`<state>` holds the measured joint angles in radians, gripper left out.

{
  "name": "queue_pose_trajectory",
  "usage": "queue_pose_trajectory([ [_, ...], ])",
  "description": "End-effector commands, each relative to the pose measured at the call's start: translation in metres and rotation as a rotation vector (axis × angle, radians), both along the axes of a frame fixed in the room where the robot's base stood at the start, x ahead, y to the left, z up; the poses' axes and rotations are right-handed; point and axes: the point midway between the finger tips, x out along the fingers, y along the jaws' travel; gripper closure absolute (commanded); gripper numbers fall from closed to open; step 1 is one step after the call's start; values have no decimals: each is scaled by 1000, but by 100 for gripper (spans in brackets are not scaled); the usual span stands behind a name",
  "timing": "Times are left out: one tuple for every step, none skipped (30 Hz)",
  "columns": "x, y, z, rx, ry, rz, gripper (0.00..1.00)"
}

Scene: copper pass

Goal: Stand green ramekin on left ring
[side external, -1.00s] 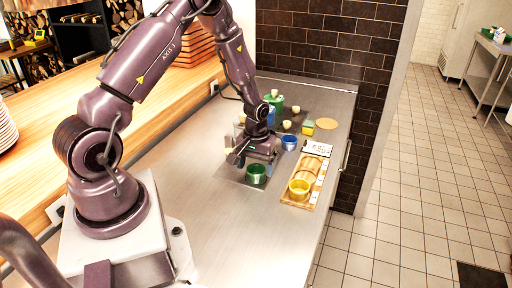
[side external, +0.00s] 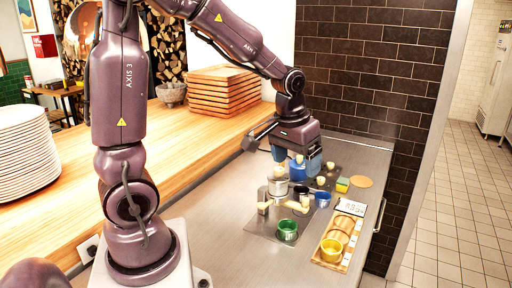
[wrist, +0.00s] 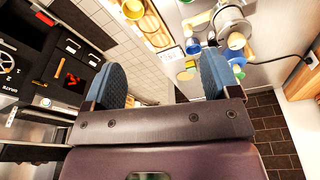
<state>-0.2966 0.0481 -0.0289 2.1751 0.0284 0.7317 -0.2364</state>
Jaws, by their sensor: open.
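The green ramekin (side external: 287,230) stands upright on the near part of a dark mat (side external: 262,225). To its right is a wooden board (side external: 322,263) with round rings. A yellow ramekin (side external: 331,250) stands at the board's near end; it also shows in the wrist view (wrist: 133,8). Rings farther along the board look empty. A blue ramekin (side external: 322,199) stands behind, left of the board's far end. My gripper (side external: 297,160) is open and empty, raised above the pots at the back, away from the green ramekin. In the wrist view its blue fingers (wrist: 158,88) are wide apart.
A yellow-green sponge (side external: 342,185) and round trivet (side external: 362,182) lie far right. Steel counter (side external: 235,258) in front is clear. A brick wall (side external: 375,80) stands behind.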

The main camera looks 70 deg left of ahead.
Motion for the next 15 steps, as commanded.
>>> queue_pose_trajectory([
  [-11, -15, 21, 17, -41, -57, 18],
  [-17, -22, 30, 24, -60, -89, 18],
  [-27, -32, 42, 34, -85, -133, 18],
  [-35, -39, 50, 42, -106, -166, 18],
  [-43, -46, 57, 49, -123, -198, 18],
  [-54, -54, 65, 57, -149, -238, 18],
  [-62, -59, 70, 62, -166, -269, 18],
  [-70, -64, 75, 67, -184, -297, 18],
  [-80, -70, 79, 73, -206, -332, 18],
  [-87, -74, 82, 77, -221, -356, 18],
  [-93, -77, 85, 80, -234, -379, 18],
  [-100, -81, 87, 84, -250, -404, 18],
  [-105, -83, 88, 87, -261, -420, 18],
  [-109, -85, 89, 89, -269, -436, 18],
  [-113, -87, 89, 91, -278, -451, 18],
])
